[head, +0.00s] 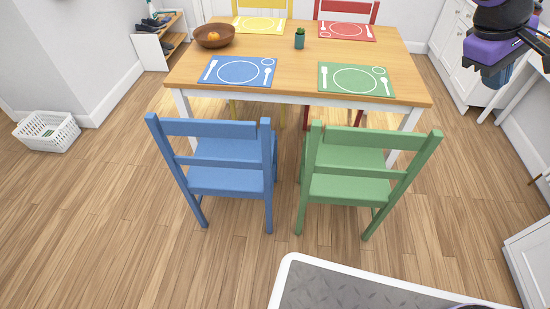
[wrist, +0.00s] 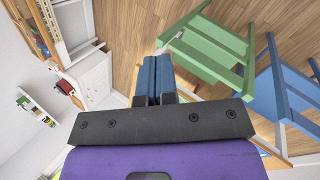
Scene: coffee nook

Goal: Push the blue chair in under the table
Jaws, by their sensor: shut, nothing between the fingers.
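The blue chair (head: 228,178) stands on the wood floor at the near left side of the table (head: 300,60). Its back faces me, and its seat front is near the table's edge, with the chair back standing clear of the table. It also shows at the right in the wrist view (wrist: 285,95). The green chair (head: 350,185) stands to its right. My gripper (head: 497,77) is raised at the upper right in the head view, well away from the blue chair. In the wrist view its fingers (wrist: 156,78) are together and empty.
A yellow chair (head: 259,8) and a red chair (head: 347,12) stand at the far side. The tabletop holds placemats, a brown bowl (head: 215,36) and a small plant (head: 299,38). A white basket (head: 47,131) sits at left. Floor before the blue chair is clear.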

